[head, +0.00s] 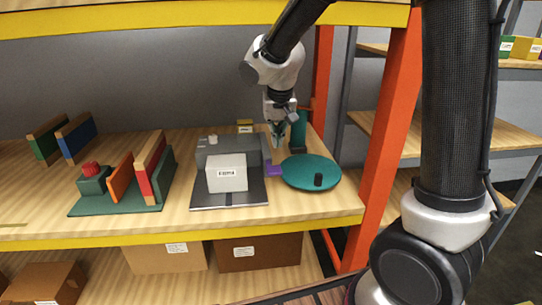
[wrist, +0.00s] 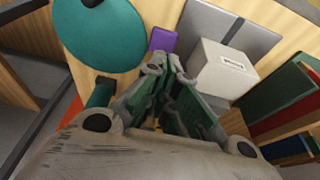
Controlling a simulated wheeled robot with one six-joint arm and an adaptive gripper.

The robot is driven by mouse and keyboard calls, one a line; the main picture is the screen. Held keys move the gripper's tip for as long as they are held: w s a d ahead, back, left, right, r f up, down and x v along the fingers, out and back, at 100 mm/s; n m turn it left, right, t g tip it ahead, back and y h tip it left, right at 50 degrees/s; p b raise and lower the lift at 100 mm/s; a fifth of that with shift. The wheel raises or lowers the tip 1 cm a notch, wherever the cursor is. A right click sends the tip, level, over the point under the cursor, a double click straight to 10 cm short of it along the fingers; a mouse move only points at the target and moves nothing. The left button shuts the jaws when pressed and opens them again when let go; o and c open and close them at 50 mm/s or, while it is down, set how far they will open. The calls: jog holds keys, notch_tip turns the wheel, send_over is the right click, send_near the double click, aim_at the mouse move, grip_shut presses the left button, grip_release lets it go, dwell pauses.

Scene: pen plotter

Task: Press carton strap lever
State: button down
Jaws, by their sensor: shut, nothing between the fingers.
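A white carton (head: 226,173) with a printed label stands on a grey plate (head: 229,198), in front of a grey block-shaped machine body (head: 215,146) with a small pale knob (head: 213,138) on top. The carton also shows in the wrist view (wrist: 222,68). A flat purple piece (head: 274,169) lies right of the plate and also shows in the wrist view (wrist: 163,38). I cannot tell which part is the strap lever. My gripper (head: 277,143) is shut and empty, pointing down behind the purple piece, near the machine's right side. Its fingers (wrist: 165,72) hide what is directly beneath.
A teal turntable (head: 308,170) with a black peg (head: 318,180) is right of the purple piece. A dark green cylinder (head: 299,130) stands close right of my gripper. A green rack (head: 120,205) with panels stands left. An orange post (head: 385,125) bounds the shelf.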

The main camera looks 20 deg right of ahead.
aim_at(272, 166)
jog(key=shift+w+a+f, duration=0.15)
jog(key=shift+w+a, duration=0.05)
jog(key=shift+w, duration=0.35)
jog(key=shift+f, duration=0.1)
jog(key=x, duration=0.9)
jog(key=shift+w+f, duration=0.1)
jog(key=shift+f, duration=0.3)
jog(key=shift+f, duration=0.1)
